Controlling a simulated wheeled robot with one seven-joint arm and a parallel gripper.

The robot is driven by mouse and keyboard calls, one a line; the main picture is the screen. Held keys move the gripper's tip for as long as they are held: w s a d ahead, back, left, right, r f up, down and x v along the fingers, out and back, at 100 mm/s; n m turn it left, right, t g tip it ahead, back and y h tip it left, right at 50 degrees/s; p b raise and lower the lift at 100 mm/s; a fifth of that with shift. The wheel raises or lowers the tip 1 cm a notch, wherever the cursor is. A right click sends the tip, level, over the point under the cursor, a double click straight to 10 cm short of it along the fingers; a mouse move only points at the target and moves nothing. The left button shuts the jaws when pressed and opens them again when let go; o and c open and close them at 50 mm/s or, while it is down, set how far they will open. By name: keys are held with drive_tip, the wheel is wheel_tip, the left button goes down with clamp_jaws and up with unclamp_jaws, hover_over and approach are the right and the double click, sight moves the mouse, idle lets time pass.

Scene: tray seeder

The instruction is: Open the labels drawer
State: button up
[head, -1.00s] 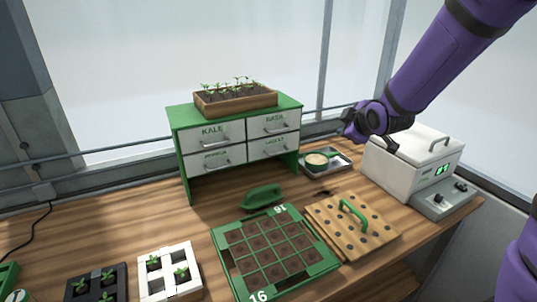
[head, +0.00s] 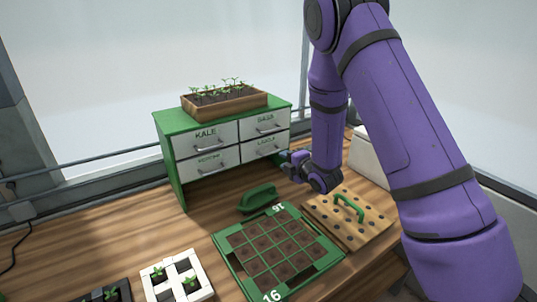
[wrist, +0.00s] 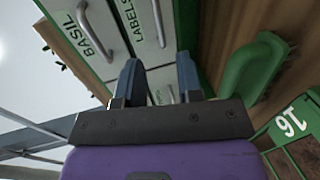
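The labels drawer (head: 262,152) is the lower right front of the green drawer cabinet (head: 176,178). It looks shut, and its silver handle (head: 268,150) shows in the head view. In the wrist view the LABELS front (wrist: 128,30) and a handle (wrist: 158,22) lie just beyond the fingertips. My gripper (head: 288,160) is in front of the cabinet's lower right, close to this drawer. In the wrist view its two fingers (wrist: 159,62) stand apart with nothing held between them. I cannot tell whether they touch the drawer.
The basil drawer (head: 262,126) is directly above; kale (head: 207,137) is at upper left. A planter (head: 222,104) stands on the cabinet. A green handled tool (head: 258,198), a seed tray (head: 222,243) and a holed wooden board (head: 330,226) lie in front, near my gripper.

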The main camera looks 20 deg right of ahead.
sight(271, 153)
drive_tip(key=x, duration=0.9)
drive_tip(key=shift+w+a, duration=0.15)
drive_tip(key=shift+w, duration=0.2)
clamp_jaws()
